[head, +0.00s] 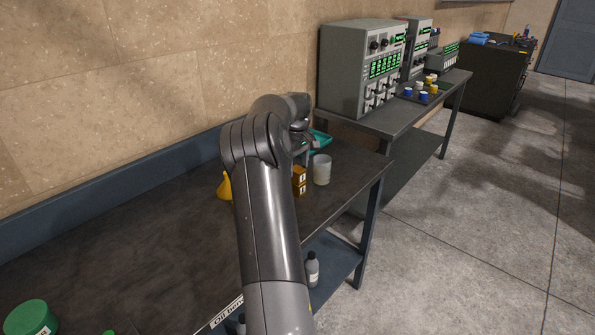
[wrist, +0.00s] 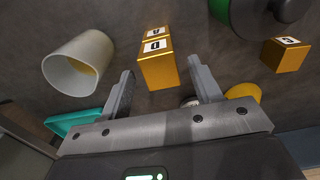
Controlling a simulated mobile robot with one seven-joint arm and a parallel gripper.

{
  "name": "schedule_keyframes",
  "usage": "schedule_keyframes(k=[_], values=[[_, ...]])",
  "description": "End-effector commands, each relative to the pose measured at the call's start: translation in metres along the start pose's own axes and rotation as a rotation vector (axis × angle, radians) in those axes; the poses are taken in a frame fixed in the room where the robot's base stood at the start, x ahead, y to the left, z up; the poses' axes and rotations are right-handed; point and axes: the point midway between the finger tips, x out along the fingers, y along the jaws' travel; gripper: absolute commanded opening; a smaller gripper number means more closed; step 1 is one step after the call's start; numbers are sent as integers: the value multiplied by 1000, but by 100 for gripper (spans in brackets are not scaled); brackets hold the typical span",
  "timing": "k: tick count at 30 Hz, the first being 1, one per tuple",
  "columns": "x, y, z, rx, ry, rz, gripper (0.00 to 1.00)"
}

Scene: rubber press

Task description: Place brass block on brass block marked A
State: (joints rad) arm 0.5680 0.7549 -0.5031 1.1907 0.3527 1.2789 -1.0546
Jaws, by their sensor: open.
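In the wrist view, a brass block (wrist: 158,72) with a white label that looks like D lies just beyond and between my open fingers. A second brass block (wrist: 156,32) is right behind it, close or touching; its label is hard to read, so I cannot tell if it is A. A third brass block (wrist: 286,55), its label also unclear, stands apart at the right. My gripper (wrist: 162,70) is open and empty, with one finger toward each side of the D block.
A whitish cup (wrist: 80,62) stands left of the blocks, with a teal tray (wrist: 72,122) nearby. A yellow object (wrist: 243,92) sits near the right finger. The head view shows a yellow funnel (head: 225,187) and a green container (head: 31,317). The left tabletop (head: 130,240) is mostly clear.

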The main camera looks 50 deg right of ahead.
Motion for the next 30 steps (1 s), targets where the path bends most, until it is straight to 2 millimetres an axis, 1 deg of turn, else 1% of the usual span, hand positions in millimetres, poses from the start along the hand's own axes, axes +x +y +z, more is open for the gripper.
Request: schedule_keyframes(k=[1,6,9,12,17,23,26,29,30], values=[[-12,1,0,0,2,3,58],[-50,0,0,0,2,2,58],[-70,1,0,0,2,3,58],[-84,1,0,0,2,2,58],[-97,0,0,0,0,1,58],[-101,-2,0,1,2,0,58],[-110,-14,-2,7,17,2,58],[-127,-42,-5,23,48,2,58],[-135,-56,-6,30,65,3,58]])
